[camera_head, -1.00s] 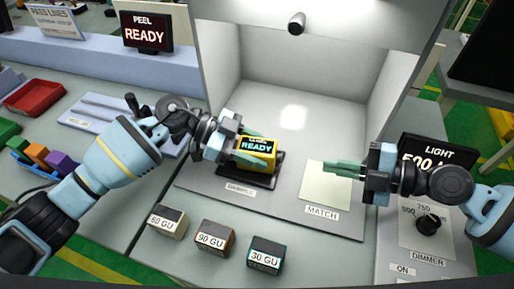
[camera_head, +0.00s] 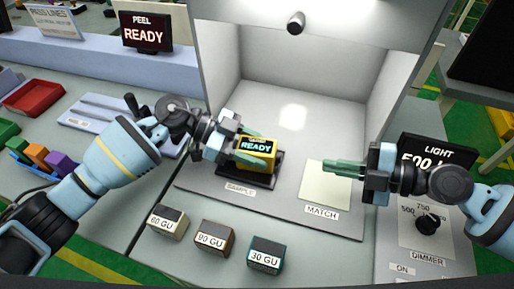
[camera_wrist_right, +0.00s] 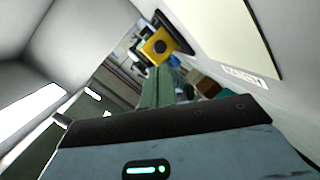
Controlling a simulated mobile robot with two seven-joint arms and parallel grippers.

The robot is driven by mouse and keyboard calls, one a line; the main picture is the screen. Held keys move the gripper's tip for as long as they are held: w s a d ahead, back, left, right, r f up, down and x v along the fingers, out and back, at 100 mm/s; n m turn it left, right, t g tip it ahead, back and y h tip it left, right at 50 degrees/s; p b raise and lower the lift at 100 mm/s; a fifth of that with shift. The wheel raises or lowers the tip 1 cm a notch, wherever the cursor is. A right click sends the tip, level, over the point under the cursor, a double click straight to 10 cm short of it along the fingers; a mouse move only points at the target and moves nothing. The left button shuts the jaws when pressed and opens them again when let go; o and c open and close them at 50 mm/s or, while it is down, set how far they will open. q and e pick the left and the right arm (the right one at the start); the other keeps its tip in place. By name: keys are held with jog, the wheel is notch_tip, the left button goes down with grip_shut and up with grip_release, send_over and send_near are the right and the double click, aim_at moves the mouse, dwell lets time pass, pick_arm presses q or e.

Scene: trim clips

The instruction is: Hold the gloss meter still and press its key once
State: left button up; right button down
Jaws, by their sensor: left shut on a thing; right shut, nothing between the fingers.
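The gloss meter (camera_head: 257,153) is a yellow block with a dark screen reading READY. It sits on a dark plate (camera_head: 228,169) at the SAMPLE mark in the grey booth. My left gripper (camera_head: 256,146) is shut on it, with green fingers along its sides. My right gripper (camera_head: 326,165) is shut and empty, over the pale MATCH square (camera_head: 331,188), to the right of the meter and apart from it. In the right wrist view the meter's yellow side with a round black spot (camera_wrist_right: 158,46) shows beyond the green fingers (camera_wrist_right: 156,88). I cannot tell whether that spot is the key.
Three sample blocks, 60 GU (camera_head: 167,222), 90 GU (camera_head: 214,238) and 30 GU (camera_head: 265,254), stand in front of the booth. A LIGHT display and dimmer knob (camera_head: 428,223) are at the right. A PEEL READY sign (camera_head: 145,33) stands at the back left.

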aim_at(279, 158)
jog(key=shift+s+a+f+n+h, duration=0.15)
jog(key=shift+s+f+n+h, duration=0.2)
jog(key=shift+f+n+h, duration=0.2)
jog(key=shift+s+f+n+h, duration=0.1)
jog(key=shift+f+n+h, duration=0.35)
jog(key=shift+n, duration=0.1)
jog(key=shift+f+h, duration=0.15)
jog(key=shift+h, duration=0.25)
jog(key=shift+w+d+f+n+t+h, duration=0.2)
jog(key=shift+w+d+n+t+h, duration=0.15)
jog(key=shift+d+h, duration=0.2)
jog(key=shift+w+d+r+t+h, duration=0.15)
jog(key=shift+w+d+t+h, duration=0.55)
jog(key=shift+t+h, duration=0.15)
jog(key=shift+a, duration=0.15)
jog(key=shift+w+a, duration=0.3)
jog(key=shift+a, duration=1.1)
jog(key=shift+w+a, duration=0.3)
jog(key=shift+a, duration=1.15)
jog(key=shift+w+a, duration=0.3)
jog(key=shift+a, duration=1.1)
